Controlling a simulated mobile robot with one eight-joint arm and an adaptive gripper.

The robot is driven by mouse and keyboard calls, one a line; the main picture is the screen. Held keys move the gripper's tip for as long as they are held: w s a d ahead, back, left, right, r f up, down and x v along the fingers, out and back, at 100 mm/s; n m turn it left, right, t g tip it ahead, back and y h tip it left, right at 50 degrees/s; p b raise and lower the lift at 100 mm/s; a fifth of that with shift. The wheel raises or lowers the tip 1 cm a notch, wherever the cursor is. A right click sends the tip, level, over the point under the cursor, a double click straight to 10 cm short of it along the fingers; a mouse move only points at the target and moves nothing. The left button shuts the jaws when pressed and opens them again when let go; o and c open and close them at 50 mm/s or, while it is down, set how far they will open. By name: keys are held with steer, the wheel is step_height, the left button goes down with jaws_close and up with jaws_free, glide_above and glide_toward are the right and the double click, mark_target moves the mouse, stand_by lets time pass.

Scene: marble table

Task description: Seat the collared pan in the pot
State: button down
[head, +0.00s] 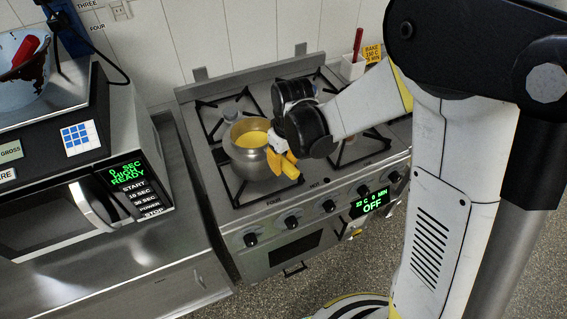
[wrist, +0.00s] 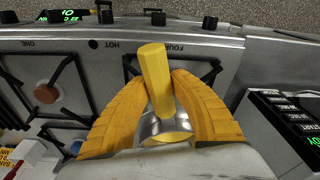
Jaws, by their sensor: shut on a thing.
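The metal pan (head: 235,135), with a yellow inside and a stubby yellow handle (head: 291,170), is over the front left burner of the stove. My gripper (head: 283,160) is at its right side, shut on the handle. In the wrist view my orange fingers (wrist: 160,80) press on both sides of the yellow handle (wrist: 153,62), and part of the shiny metal body (wrist: 152,128) shows below it. A rounded metal body (head: 253,172) shows under the rim in the head view. I cannot tell whether this is a separate pot or how the two meet.
The stove (head: 215,200) has several black grates. A white holder (head: 353,68) with a red-handled tool is at the back right. A microwave (head: 60,212) stands on the steel counter at left.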

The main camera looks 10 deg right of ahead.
steer(key=c, duration=1.1)
jaws_free()
steer(key=shift+c, duration=0.2)
step_height(320, 180, up, 12)
steer(key=s, duration=0.1)
steer(key=shift+s+d, duration=0.15)
steer(key=shift+d, duration=0.15)
steer(key=shift+s+d, duration=0.1)
steer(key=shift+s+d+f+b, duration=0.15)
steer(key=shift+s+d+b, duration=0.1)
steer(key=shift+b, duration=0.25)
steer(key=s+d+f+m+t+b, duration=0.6)
steer(key=s+d+b, duration=0.3)
steer(key=s+b, duration=0.2)
steer(key=shift+s+d+f+h, duration=0.3)
steer(key=shift+s+f, duration=0.1)
steer(key=shift+s, duration=0.45)
